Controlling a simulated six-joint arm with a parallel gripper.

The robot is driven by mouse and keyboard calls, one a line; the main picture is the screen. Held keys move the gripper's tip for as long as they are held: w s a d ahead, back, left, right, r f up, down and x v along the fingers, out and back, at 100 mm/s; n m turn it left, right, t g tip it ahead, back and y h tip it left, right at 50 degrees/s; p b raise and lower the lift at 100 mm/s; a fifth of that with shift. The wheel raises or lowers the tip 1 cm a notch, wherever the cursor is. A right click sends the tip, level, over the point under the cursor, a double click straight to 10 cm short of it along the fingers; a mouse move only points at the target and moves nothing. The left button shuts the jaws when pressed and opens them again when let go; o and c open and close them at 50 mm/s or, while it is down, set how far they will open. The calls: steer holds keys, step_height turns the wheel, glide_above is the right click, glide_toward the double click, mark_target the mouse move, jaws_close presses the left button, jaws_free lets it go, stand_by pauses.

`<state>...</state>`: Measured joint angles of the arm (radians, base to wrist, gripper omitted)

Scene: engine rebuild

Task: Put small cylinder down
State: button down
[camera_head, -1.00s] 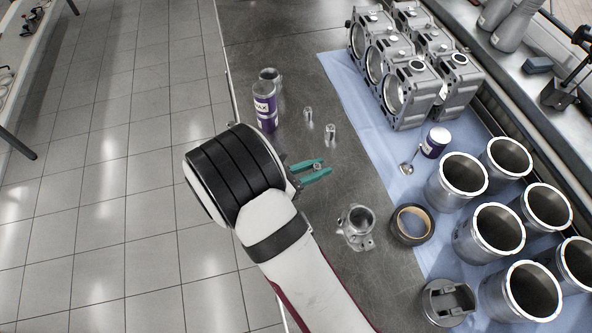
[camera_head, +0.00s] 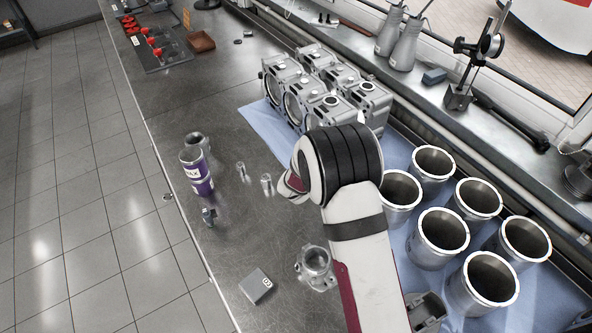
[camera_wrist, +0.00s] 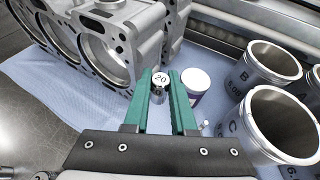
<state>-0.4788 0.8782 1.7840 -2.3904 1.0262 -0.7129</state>
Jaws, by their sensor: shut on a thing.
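In the wrist view, my gripper (camera_wrist: 161,82) is shut on a small cylinder (camera_wrist: 160,88), a shiny metal piece with "20" on its pale top face. It is between the tips of the green fingers, over the blue cloth (camera_wrist: 27,75). I cannot tell whether its bottom touches the cloth. In the head view, my arm hides my gripper and this cylinder. Two other small metal cylinders, the left one (camera_head: 241,171) and the right one (camera_head: 266,184), stand on the dark bench left of my arm.
Grey engine housings (camera_head: 322,92) stand just beyond my gripper. A white-lidded jar (camera_wrist: 196,82) is close on its right in the wrist view. Large cylinder liners (camera_head: 443,236) stand on the right of the cloth.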

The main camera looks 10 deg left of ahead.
steer(key=a+f, duration=0.2)
steer(key=a, duration=0.1)
steer(key=w+a+f, duration=0.1)
steer(key=a+f, duration=0.1)
steer(key=a, duration=0.2)
steer(key=a+f, duration=0.2)
steer(key=a, duration=0.1)
steer(key=shift+w+a+f, duration=0.15)
steer(key=shift+w+f, duration=0.05)
steer(key=shift+w, duration=0.1)
steer(key=shift+a+f, duration=0.15)
steer(key=shift+f, duration=0.95)
steer(key=shift+a+f, duration=0.15)
steer(key=shift+f, duration=0.9)
steer(key=shift+f, duration=0.1)
steer(key=c, duration=0.7)
jaws_free()
steer(key=shift+c, duration=0.2)
